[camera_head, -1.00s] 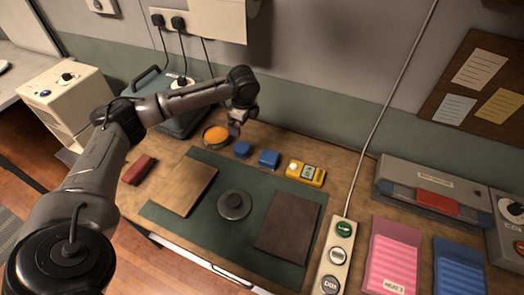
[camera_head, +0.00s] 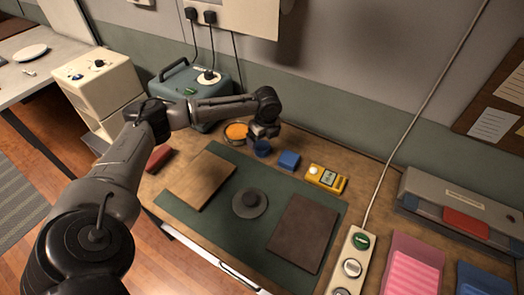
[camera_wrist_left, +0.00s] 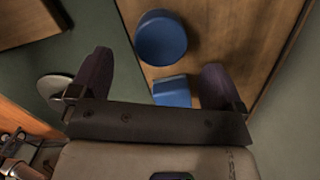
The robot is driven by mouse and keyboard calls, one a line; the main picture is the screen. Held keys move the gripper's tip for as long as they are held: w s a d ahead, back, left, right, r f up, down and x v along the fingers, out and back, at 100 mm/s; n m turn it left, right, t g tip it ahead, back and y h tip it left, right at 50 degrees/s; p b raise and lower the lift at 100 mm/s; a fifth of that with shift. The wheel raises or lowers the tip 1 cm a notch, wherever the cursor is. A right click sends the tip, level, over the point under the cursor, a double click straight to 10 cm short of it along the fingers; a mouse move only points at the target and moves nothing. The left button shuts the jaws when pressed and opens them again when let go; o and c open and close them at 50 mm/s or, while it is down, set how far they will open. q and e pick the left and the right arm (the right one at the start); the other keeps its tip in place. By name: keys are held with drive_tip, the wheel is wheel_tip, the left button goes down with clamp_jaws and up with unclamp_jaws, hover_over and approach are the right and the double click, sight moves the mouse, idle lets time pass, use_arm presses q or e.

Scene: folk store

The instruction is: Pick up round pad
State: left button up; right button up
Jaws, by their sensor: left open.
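The round pad (camera_head: 262,149) is a small blue disc near the back of the wooden workbench, just behind the green mat. My left gripper (camera_head: 264,131) is above it and hides part of it in the head view. In the left wrist view the round pad (camera_wrist_left: 161,38) lies beyond the open fingertips, roughly centred between them. My left gripper (camera_wrist_left: 157,65) is open, with nothing between its fingers. A blue square pad (camera_head: 289,160) lies to the right of the round one; it also shows in the wrist view (camera_wrist_left: 172,91). My right gripper is not in view.
An orange-filled dish (camera_head: 236,132) is left of the round pad. A yellow device (camera_head: 326,178) is right of the square pad. The green mat (camera_head: 230,232) holds a wooden board (camera_head: 205,180), a grey disc (camera_head: 249,205) and a dark board (camera_head: 302,233).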

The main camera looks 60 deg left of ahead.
sight(262, 145)
use_arm(q)
drive_tip(key=shift+a+f+b, duration=0.15)
drive_tip(key=shift+f+b, duration=0.45)
drive_tip(key=shift+f, duration=0.8)
drive_tip(key=shift+a+f+b, duration=0.15)
drive_tip(key=shift+f+b, duration=0.45)
drive_tip(key=shift+f, duration=0.8)
drive_tip(key=shift+c, duration=0.3)
drive_tip(key=shift+c, duration=0.9)
drive_tip(key=c, duration=0.8)
drive_tip(key=shift+r, duration=0.1)
